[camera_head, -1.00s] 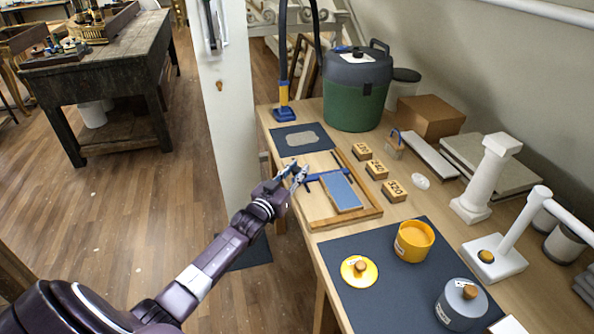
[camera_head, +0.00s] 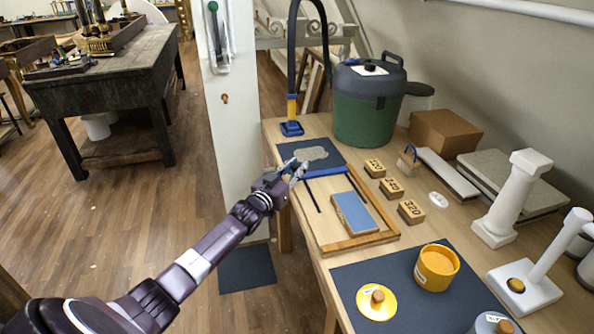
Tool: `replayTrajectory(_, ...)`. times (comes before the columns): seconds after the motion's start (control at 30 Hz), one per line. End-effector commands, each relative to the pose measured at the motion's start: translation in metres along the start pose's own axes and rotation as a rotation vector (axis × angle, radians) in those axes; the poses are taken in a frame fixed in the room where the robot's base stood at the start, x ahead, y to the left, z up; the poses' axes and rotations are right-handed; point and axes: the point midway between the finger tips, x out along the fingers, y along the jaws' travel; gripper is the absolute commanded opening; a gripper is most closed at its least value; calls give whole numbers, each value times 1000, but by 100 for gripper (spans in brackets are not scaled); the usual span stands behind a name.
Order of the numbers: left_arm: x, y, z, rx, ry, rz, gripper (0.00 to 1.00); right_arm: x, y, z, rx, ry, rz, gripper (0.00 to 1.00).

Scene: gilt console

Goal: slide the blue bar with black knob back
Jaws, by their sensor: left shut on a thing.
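The blue bar (camera_head: 326,172) lies across the far end of the wooden frame (camera_head: 385,236), by the edge of the dark mat behind it. My left gripper (camera_head: 298,170) is at the bar's left end and is shut on it. The black knob is hidden by the fingers. Two thin black rods (camera_head: 312,197) run toward me from the bar. A block with a blue top (camera_head: 355,212) lies in the frame, apart from the bar. My right gripper is out of view.
Behind the bar lie a dark mat with a grey patch (camera_head: 311,153) and a blue-footed stand (camera_head: 291,128). Numbered wooden blocks (camera_head: 391,188) sit to the right, with a green canister (camera_head: 366,118) farther back. Orange jar (camera_head: 436,267) and yellow lid (camera_head: 376,301) stand nearer.

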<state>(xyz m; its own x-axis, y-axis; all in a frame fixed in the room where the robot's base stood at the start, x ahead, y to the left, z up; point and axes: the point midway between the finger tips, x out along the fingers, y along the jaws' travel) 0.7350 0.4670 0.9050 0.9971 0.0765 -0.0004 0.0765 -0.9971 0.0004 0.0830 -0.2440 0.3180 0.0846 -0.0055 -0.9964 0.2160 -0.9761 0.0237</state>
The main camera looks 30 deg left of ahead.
Motion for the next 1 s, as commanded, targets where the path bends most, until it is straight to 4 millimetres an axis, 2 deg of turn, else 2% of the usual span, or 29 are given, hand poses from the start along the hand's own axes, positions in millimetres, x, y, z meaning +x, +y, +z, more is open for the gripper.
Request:
replayTrajectory(0.1,1,-3,-4,1,5,-5,0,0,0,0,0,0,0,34)
replayTrajectory(0.13,1,-3,-4,1,5,-5,22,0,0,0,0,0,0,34)
replayTrajectory(0.3,1,-3,-4,1,4,-4,40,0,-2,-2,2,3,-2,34)
replayTrajectory(0.5,0,-2,-3,1,3,-3,40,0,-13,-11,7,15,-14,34)
replayTrajectory(0.67,-4,-1,-1,1,2,-2,40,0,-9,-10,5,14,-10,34)
replayTrajectory(0.87,-27,-1,0,1,1,-2,40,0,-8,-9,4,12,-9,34)
replayTrajectory(1.0,-52,-1,0,1,1,-1,40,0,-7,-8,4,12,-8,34)
